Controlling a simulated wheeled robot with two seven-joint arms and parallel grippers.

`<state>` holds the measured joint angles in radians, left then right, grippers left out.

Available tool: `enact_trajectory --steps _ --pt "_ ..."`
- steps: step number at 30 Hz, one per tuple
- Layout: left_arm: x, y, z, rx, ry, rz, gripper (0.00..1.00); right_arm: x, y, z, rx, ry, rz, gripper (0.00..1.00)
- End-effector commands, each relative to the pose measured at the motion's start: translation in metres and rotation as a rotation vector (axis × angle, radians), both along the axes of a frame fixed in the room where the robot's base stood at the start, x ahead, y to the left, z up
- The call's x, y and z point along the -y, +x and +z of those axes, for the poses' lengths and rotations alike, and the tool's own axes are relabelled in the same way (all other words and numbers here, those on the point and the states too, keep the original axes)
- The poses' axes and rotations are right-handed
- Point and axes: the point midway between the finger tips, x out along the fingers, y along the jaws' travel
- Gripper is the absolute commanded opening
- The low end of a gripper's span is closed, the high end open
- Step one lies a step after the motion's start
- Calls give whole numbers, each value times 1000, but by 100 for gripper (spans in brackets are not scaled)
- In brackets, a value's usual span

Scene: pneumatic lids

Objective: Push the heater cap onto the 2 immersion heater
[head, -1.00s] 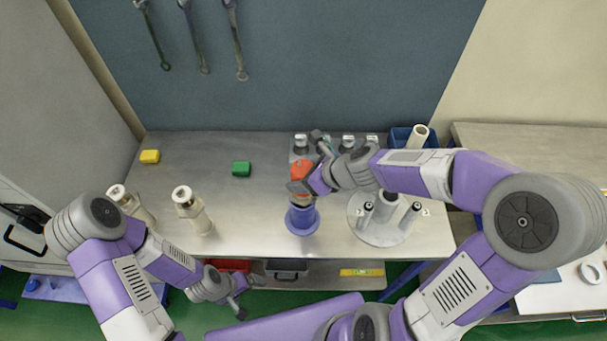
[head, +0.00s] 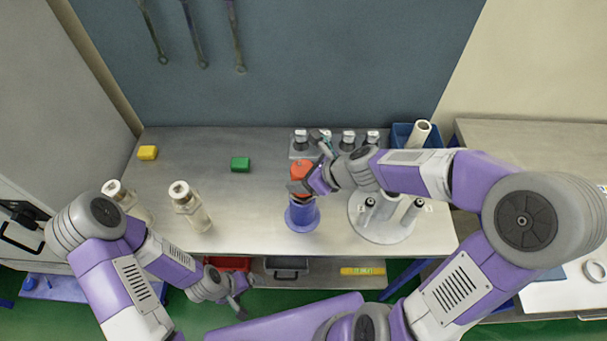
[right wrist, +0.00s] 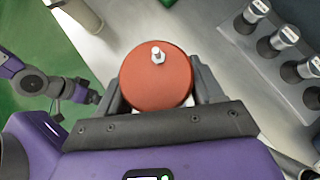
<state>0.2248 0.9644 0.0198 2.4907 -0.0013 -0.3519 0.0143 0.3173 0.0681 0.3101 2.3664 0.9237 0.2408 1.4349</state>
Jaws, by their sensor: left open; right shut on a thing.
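A round red cap (right wrist: 150,82) with a small bolt on top fills the middle of the right wrist view. In the head view the red cap (head: 299,168) is directly above a blue flanged stand (head: 302,217). My right gripper (right wrist: 160,90) is shut on the cap, one finger on each side; it also shows in the head view (head: 301,185). Whether the cap touches the stand is hidden by the gripper. A round grey base (head: 383,234) with upright cylinders stands to the right, partly under my right arm; I cannot read its labels. My left gripper (head: 240,298) is open and empty, low in front of the table.
A rack (head: 301,152) of several metal-topped pieces stands behind the cap. A blue bin (head: 402,133) holds a white roll. Two pale bottles (head: 190,207) stand at left. Green (head: 240,164) and yellow (head: 147,153) blocks lie further back. The table's middle left is clear.

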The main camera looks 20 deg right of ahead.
Motion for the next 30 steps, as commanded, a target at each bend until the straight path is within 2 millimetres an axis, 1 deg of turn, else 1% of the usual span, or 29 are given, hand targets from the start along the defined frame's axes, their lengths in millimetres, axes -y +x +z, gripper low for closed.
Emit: enact_trajectory --steps 11,12,17,18,26,30 --pt "0 0 -9 0 0 0 94 0 0 -9 0 0 0 37" --pt "0 0 -9 0 0 0 94 0 0 -9 0 0 0 69" --pt "0 0 -8 0 0 0 94 0 0 -8 0 0 0 94" --pt "0 0 -8 0 0 0 94 0 0 -8 0 0 0 96" --pt "0 0 -7 0 0 0 94 1 0 -7 0 0 0 96" --pt "0 0 0 0 0 0 94 7 -7 4 1 -2 -2 96"
